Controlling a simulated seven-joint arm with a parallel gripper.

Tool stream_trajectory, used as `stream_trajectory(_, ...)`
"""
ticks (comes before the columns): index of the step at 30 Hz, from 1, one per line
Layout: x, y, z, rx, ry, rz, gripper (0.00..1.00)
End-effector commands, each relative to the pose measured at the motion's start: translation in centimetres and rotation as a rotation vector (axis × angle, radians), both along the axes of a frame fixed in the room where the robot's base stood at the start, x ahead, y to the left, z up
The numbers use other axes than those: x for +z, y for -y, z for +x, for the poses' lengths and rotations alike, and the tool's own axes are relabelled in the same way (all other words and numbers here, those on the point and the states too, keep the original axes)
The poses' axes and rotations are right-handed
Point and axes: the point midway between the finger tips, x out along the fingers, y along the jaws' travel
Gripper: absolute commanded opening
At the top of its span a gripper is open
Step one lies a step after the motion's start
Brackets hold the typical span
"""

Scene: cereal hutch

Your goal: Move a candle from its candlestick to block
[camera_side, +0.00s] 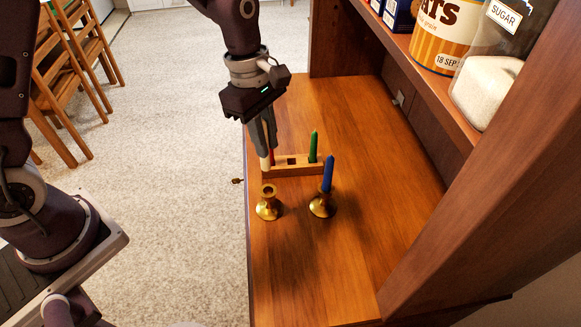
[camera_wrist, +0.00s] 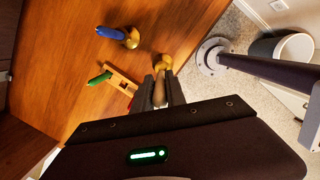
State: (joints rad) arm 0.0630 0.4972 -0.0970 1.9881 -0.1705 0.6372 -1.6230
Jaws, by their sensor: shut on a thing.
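My gripper (camera_side: 264,150) is shut on a white candle (camera_side: 265,164), held upright with its lower part showing below the fingers. In the wrist view the fingers (camera_wrist: 161,92) close around this candle (camera_wrist: 160,88), which looks darker there. The wooden block (camera_side: 293,171) stands just beyond; whether the candle touches its left end cannot be told. The block holds a green candle (camera_side: 313,147) near its right end and a red candle (camera_side: 272,156) near its left, partly hidden by the fingers. A brass candlestick (camera_side: 268,204) stands empty. A second candlestick (camera_side: 321,205) holds a blue candle (camera_side: 328,174).
The wooden hutch top (camera_side: 350,255) is mostly clear around these things. A shelf above at right carries an oats canister (camera_side: 441,38) and a sugar jar (camera_side: 490,90). The hutch's left edge drops to the carpet close to my gripper.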

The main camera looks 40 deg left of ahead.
Motion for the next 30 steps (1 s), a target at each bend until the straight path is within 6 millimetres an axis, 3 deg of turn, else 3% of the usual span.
stream_trajectory(2,-0.1,0.0,0.3,0.000,0.000,0.000,0.00)
stream_trajectory(5,-0.6,-0.3,2.2,-0.004,0.001,-0.004,0.00)
stream_trajectory(12,-3.4,-2.3,10.4,-0.042,0.002,-0.005,0.00)
stream_trajectory(15,-4.5,-3.1,12.4,-0.059,0.002,-0.003,0.00)
stream_trajectory(20,-5.6,-3.6,13.4,-0.068,0.002,-0.001,0.00)
stream_trajectory(30,-10.0,-3.5,13.2,-0.070,0.000,-0.001,0.00)
